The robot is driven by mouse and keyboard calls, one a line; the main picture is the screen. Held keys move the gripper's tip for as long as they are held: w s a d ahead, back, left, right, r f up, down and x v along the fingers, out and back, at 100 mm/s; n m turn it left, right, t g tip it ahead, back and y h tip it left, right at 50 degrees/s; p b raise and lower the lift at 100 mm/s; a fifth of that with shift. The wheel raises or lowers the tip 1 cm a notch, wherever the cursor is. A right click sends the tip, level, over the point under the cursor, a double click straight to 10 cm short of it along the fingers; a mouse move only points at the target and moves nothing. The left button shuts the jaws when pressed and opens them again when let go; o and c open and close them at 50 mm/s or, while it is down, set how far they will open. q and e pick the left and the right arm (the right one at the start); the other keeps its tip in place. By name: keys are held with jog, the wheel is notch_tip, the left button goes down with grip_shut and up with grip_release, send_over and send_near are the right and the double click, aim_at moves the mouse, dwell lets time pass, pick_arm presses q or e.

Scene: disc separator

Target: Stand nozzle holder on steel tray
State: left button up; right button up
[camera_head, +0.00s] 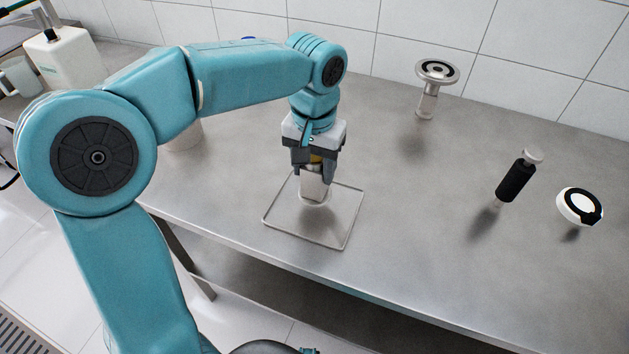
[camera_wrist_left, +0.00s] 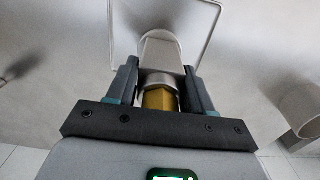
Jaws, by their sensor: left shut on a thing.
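The nozzle holder (camera_head: 314,188) is a silver metal piece with a brassy part near its top. My left gripper (camera_head: 314,170) is shut on it from above and holds it upright over the steel tray (camera_head: 290,235). The tray is a shallow square with a thin raised rim. The holder's lower end is at the tray's inner area; I cannot tell whether it touches. In the left wrist view the holder (camera_wrist_left: 162,55) sits between both fingers, its brass part (camera_wrist_left: 160,99) near the palm, with the tray rim (camera_wrist_left: 209,35) beyond. My right gripper is not in view.
A metal stand with a round top (camera_head: 427,100) is at the back. A black-handled tool (camera_head: 515,182) and a white and black round piece (camera_head: 579,206) are at the right. A white canister (camera_head: 68,58) is at far left.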

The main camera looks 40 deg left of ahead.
aim_at(314, 182)
pick_arm(q)
notch_tip(314, 182, down, 4)
jog(key=shift+w+f, duration=0.1)
jog(key=shift+b, duration=0.3)
jog(key=shift+f, duration=0.1)
jog(key=o, duration=1.3)
